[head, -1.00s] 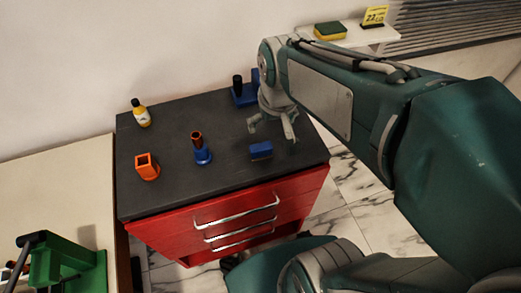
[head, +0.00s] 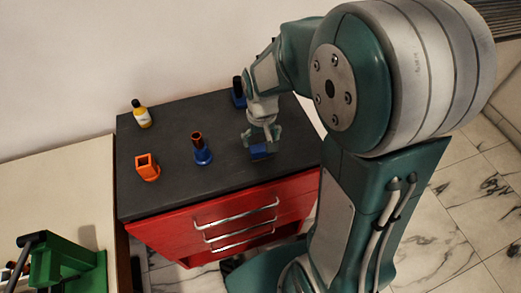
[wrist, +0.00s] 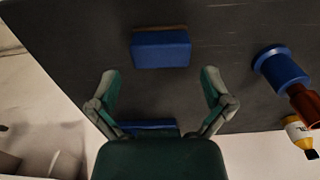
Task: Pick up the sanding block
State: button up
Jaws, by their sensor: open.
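The sanding block is a small blue block (head: 259,153) with a thin brown layer. It lies on the dark top of the red cabinet, toward its right front. In the wrist view the sanding block (wrist: 161,51) lies ahead of my gripper, roughly centred between the lines of the fingers. My gripper (head: 262,134) is just above and behind the block in the head view. In the wrist view my gripper (wrist: 160,82) has its fingers spread wide with nothing between the tips.
A dark-topped blue holder (head: 239,95) is behind my gripper. Bare top lies around the block.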

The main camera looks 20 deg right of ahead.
aim_at(261, 147)
jog(key=shift+w+f, duration=0.2)
jog(key=shift+f, duration=2.55)
jog(key=c, duration=0.9)
